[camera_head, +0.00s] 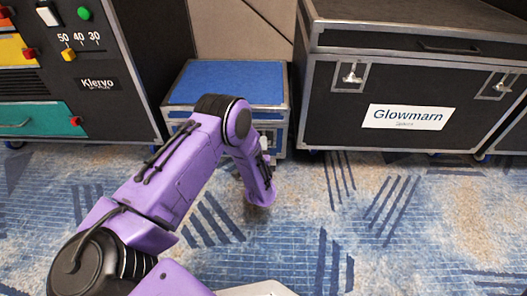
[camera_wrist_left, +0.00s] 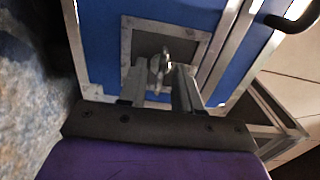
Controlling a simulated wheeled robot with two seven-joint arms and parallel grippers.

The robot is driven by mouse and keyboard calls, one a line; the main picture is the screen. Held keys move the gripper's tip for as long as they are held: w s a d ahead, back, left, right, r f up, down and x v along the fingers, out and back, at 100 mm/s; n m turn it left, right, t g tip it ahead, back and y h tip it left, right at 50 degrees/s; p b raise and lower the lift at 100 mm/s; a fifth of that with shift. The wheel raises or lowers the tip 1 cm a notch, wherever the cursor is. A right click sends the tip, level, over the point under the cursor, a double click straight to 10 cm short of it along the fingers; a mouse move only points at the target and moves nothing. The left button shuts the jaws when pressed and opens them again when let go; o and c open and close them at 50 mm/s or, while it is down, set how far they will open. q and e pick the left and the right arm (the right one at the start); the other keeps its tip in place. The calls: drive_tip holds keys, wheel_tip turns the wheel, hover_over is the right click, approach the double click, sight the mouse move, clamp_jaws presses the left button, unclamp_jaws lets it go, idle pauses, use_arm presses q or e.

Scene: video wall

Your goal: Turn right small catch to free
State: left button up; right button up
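The small blue case (camera_head: 228,82) with metal edges stands on the floor between two larger black cases. Its front is mostly behind my left arm in the head view. The small catch (camera_wrist_left: 160,66), a metal wing in a square recessed plate, shows on the blue face in the left wrist view. The wing stands lengthwise to the fingers. My left gripper (camera_wrist_left: 160,80) is open, with one finger on each side of the catch; I cannot tell whether they touch it. In the head view the gripper (camera_head: 267,152) is small and partly hidden. My right gripper is out of view.
A black case marked Glowmarn (camera_head: 405,118) with two larger catches stands close on the right. A black Klervo unit (camera_head: 100,83) with knobs and a teal drawer stands on the left. Patterned carpet (camera_head: 370,225) in front is clear. A black handle (camera_wrist_left: 293,17) is near the wrist view's top right.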

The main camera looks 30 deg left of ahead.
use_arm(q)
drive_tip(key=shift+w+a, duration=0.15)
drive_tip(key=shift+w, duration=0.15)
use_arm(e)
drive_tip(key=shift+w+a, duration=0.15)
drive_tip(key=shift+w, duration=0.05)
use_arm(q)
clamp_jaws()
